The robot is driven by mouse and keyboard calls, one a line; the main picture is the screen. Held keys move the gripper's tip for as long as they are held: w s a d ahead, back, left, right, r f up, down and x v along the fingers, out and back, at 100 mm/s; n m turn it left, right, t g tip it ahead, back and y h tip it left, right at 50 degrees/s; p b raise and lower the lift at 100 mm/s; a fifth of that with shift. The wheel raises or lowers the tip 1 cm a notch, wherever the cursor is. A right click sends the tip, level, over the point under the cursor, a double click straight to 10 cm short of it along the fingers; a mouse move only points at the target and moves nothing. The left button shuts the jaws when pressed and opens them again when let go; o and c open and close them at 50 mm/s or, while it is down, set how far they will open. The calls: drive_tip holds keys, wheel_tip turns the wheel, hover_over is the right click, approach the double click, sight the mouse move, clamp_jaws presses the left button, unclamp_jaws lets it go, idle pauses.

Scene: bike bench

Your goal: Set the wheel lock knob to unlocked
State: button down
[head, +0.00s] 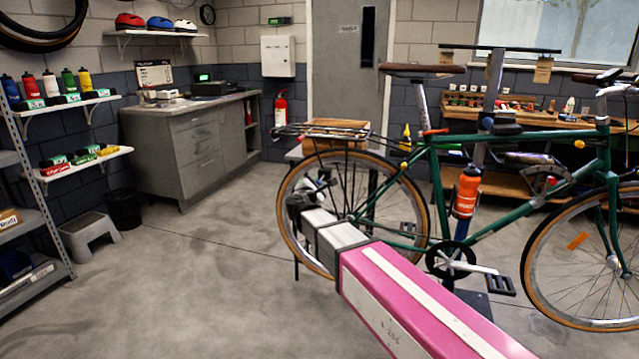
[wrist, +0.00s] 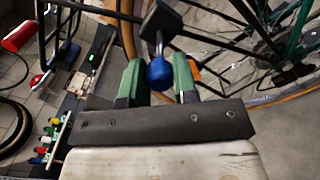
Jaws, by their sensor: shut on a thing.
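The wheel lock knob (wrist: 160,73) is a blue ball on a short metal stem, in the middle of the wrist view. Its stem comes out of a black block (wrist: 162,18) beside the bike. My gripper (wrist: 158,66) has its two green fingers on either side of the blue ball and is shut on it. In the head view my gripper (head: 305,193) is at the rear wheel (head: 283,228) of the green bike (head: 425,170). The knob cannot be made out there. I cannot see any lock or unlock marking.
The bike stands upright, with a pedal and crank (head: 470,265) right of my arm. A rear rack (head: 320,132) sits above the wheel. A grey cabinet (head: 185,145), a step stool (head: 88,235) and shelves stand at the left.

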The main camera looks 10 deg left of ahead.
drive_tip(key=shift+s, duration=0.15)
drive_tip(key=c, duration=0.9)
unclamp_jaws()
drive_tip(key=shift+s, duration=0.1)
drive_tip(key=s, duration=0.7)
drive_tip(key=s+a, duration=0.1)
drive_tip(key=s, duration=0.2)
drive_tip(key=shift+s, duration=0.35)
drive_tip(key=shift+d, duration=0.15)
